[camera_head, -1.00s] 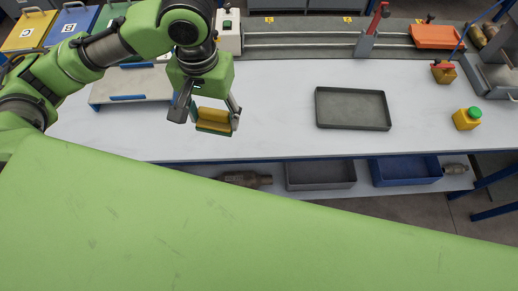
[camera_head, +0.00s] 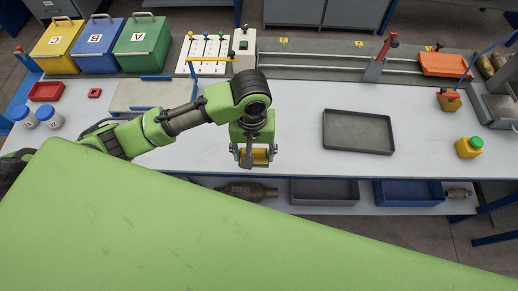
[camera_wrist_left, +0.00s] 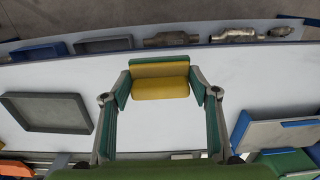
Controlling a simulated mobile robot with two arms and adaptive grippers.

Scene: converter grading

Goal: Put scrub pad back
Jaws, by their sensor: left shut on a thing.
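The scrub pad (camera_head: 261,154) is a yellow block with a green layer. My left gripper (camera_head: 256,161) is shut on it and holds it above the front part of the white bench, left of the grey tray. In the left wrist view the scrub pad (camera_wrist_left: 160,87) sits between the two fingertips of the left gripper (camera_wrist_left: 162,83), its yellow face towards the camera. The gripper partly hides the pad in the head view. My right gripper is not in view.
An empty grey tray (camera_head: 357,132) lies on the bench. A yellow bottle with a green cap (camera_head: 469,147) stands at the right. Yellow, blue and green lidded bins (camera_head: 142,43) stand at the back left. A grey raised plate (camera_head: 150,94) lies behind my left arm.

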